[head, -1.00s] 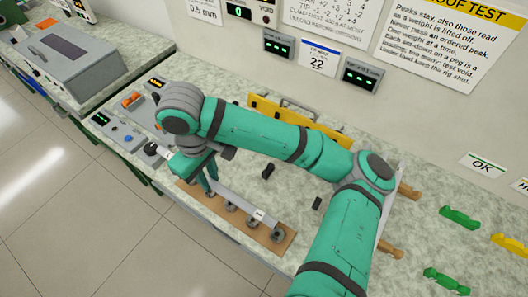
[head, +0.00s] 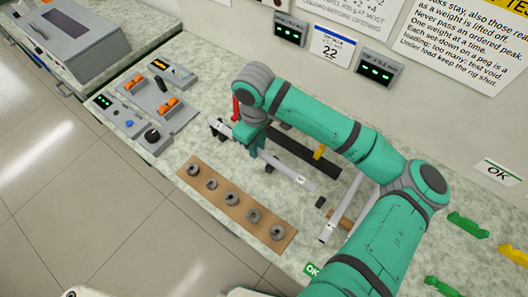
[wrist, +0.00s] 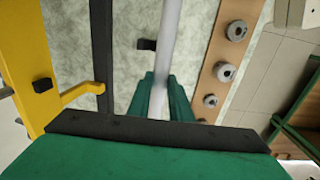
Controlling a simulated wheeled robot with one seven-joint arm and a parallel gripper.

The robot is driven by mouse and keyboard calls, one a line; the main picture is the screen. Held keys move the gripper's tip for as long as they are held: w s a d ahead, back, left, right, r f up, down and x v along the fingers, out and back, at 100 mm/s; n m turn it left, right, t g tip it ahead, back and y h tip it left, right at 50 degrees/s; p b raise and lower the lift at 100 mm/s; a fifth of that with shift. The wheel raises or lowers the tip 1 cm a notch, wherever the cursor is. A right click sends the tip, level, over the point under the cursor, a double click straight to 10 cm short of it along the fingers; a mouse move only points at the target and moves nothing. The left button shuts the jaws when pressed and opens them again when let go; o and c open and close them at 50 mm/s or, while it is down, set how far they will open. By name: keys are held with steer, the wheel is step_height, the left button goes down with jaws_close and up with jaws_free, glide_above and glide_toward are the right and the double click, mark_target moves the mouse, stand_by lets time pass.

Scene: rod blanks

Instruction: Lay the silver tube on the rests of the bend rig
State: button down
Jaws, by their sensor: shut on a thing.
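The silver tube (head: 285,168) runs diagonally over the bench in the head view, with a pale label near its right end. My gripper (head: 254,147) is shut on it toward its left end. In the wrist view the tube (wrist: 164,35) runs up from between the green fingers (wrist: 160,98). The bend rig seems to be the yellow frame (wrist: 20,60) with a dark bar (wrist: 103,50) beside the tube; the bar (head: 305,161) also shows behind the tube in the head view. My arm hides much of the rig. I cannot make out its rests or any contact with them.
A brown board (head: 222,198) with several grey ring weights lies in front of the tube. Small dark blocks (head: 320,202) are on the bench. Control boxes (head: 155,138) stand at left. Green (head: 468,225) and yellow (head: 515,254) pieces lie at right.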

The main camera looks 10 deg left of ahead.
steer(key=f, duration=0.1)
steer(key=w+d+f, duration=0.1)
steer(key=f, duration=0.1)
steer(key=w+f, duration=0.1)
steer(key=f, duration=0.1)
steer(key=shift+d+f, duration=0.25)
steer(key=shift+d, duration=0.15)
steer(key=shift+f, duration=0.35)
steer(key=shift+f, duration=0.1)
steer(key=c, duration=1.6)
jaws_free()
step_height(320, 180, up, 12)
steer(key=shift+r, duration=0.15)
